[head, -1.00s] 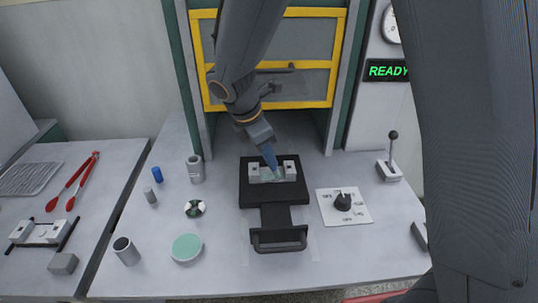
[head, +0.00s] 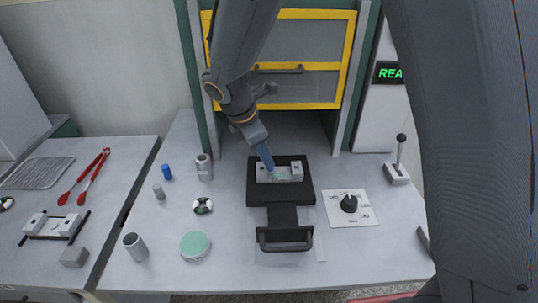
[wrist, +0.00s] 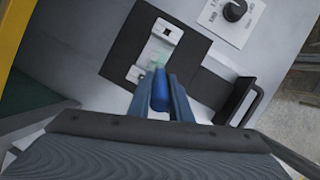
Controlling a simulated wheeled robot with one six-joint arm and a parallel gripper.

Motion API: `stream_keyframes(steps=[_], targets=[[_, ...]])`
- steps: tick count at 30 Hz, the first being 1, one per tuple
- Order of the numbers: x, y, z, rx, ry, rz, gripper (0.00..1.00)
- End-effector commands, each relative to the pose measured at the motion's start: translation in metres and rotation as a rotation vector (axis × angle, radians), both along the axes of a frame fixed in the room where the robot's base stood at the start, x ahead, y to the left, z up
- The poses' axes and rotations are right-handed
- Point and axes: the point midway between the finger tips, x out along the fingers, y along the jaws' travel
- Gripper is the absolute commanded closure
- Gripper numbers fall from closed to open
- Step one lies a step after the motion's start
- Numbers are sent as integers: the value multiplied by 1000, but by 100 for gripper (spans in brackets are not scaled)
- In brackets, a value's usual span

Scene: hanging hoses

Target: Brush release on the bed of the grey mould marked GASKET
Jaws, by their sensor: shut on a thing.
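A light grey mould (head: 294,172) with raised end blocks sits on a black sliding plate (head: 254,190) in front of the yellow-framed press guard. Its marking cannot be read. My gripper (head: 265,157) points down over the left part of the mould bed. It is shut on a blue brush handle (wrist: 160,92), which shows between the blue fingers in the wrist view. The brush tip is at or just above the bed; contact cannot be told. A pale green patch shows on the bed in the wrist view around the tip. A round pot with a green top (head: 195,243) stands front left.
A dial panel (head: 350,207) and lever (head: 399,165) stand right of the plate. Several small cylinders, including a blue one (head: 166,171), stand to the left. The side table holds red tongs (head: 86,178), a wire rack (head: 40,174) and another mould (head: 55,225).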

Motion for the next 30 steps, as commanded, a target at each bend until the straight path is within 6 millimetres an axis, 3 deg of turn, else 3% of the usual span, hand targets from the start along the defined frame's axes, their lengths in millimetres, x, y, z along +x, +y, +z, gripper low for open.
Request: stream_keyframes(steps=[13, 30], targets=[[0, 4, -1, 1, 1, -1, 100], [-1, -15, -1, -1, 2, -1, 100]])
